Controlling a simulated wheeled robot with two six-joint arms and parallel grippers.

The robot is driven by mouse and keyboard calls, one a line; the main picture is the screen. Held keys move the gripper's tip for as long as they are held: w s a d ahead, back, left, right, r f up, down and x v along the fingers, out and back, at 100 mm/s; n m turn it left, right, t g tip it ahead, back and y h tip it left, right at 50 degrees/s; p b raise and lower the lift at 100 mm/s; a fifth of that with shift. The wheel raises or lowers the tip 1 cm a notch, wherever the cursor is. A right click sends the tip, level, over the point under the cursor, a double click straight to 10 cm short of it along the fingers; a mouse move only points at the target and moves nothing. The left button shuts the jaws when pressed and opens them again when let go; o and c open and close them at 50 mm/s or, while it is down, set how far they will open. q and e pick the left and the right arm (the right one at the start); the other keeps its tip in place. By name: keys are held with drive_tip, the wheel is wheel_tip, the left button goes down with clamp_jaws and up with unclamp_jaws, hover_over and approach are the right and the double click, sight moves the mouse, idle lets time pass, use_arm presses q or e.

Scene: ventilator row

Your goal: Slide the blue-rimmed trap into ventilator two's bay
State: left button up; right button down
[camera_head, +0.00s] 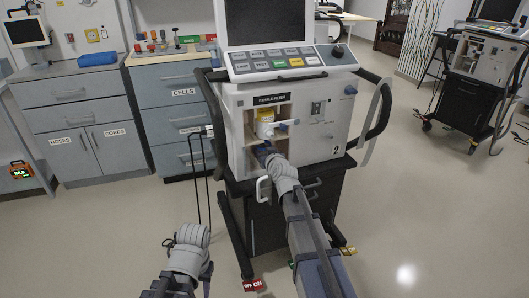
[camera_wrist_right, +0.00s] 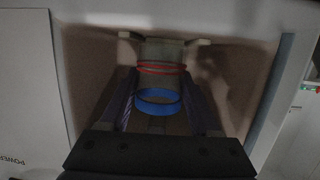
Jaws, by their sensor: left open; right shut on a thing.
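Ventilator two (camera_head: 238,115), marked 2, stands in the middle of the head view, with its open bay (camera_head: 284,111) on the front under a dark label. My right gripper (camera_head: 263,150) reaches into the lower part of the bay. In the right wrist view its fingers (camera_wrist_right: 158,108) are shut on the blue-rimmed trap (camera_wrist_right: 158,104), between the tan bay walls. A red ring (camera_wrist_right: 162,68) sits just beyond the blue rim. I cannot tell whether the trap is fully seated. My left gripper (camera_head: 188,238) is open and away from the ventilator; its fingertips are hard to make out.
A yellow-labelled canister (camera_head: 265,125) sits in the bay above my right gripper. A white handle (camera_head: 264,188) sticks out below the bay. Drawer cabinets (camera_head: 75,115) stand at the left; another ventilator (camera_head: 485,60) is far right. The floor between is mostly clear.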

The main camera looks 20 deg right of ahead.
use_arm(q)
drive_tip(key=shift+f, duration=0.15)
use_arm(e)
drive_tip(key=shift+f, duration=0.15)
idle(0.5)
drive_tip(key=shift+c, duration=0.2)
unclamp_jaws()
